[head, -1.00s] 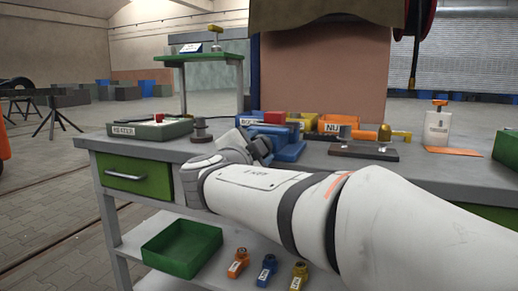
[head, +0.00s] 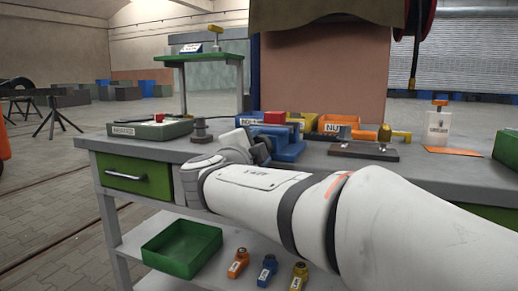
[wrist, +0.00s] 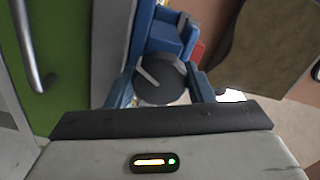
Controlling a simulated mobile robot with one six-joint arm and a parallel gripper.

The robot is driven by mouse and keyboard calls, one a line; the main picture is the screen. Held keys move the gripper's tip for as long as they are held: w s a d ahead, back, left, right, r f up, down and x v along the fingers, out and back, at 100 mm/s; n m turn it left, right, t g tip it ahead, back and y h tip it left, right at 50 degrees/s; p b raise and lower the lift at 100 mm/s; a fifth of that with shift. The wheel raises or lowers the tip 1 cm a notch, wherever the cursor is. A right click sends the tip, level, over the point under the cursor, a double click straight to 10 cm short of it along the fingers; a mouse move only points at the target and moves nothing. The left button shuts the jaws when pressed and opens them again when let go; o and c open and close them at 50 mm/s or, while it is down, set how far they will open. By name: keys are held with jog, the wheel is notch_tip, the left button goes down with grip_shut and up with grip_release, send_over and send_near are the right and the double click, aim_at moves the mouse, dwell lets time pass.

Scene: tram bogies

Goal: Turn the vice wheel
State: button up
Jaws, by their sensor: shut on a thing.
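The blue vice (head: 288,146) stands on the grey workbench, just beyond my gripper (head: 262,148). Its wheel (wrist: 160,84) is a dark grey round knob with a pale line across its face. In the wrist view my gripper (wrist: 161,80) has its two blue fingers on either side of the wheel, shut on it. The vice's blue body also shows behind the wheel in the wrist view (wrist: 166,38). In the head view my gripper and wrist hide the wheel.
A dark fixture plate (head: 363,151) lies to the right. A green drawer (head: 136,178) is below the bench's left end.

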jog(key=o, duration=1)
jog(key=shift+p+v, duration=0.5)
jog(key=shift+v, duration=3.4)
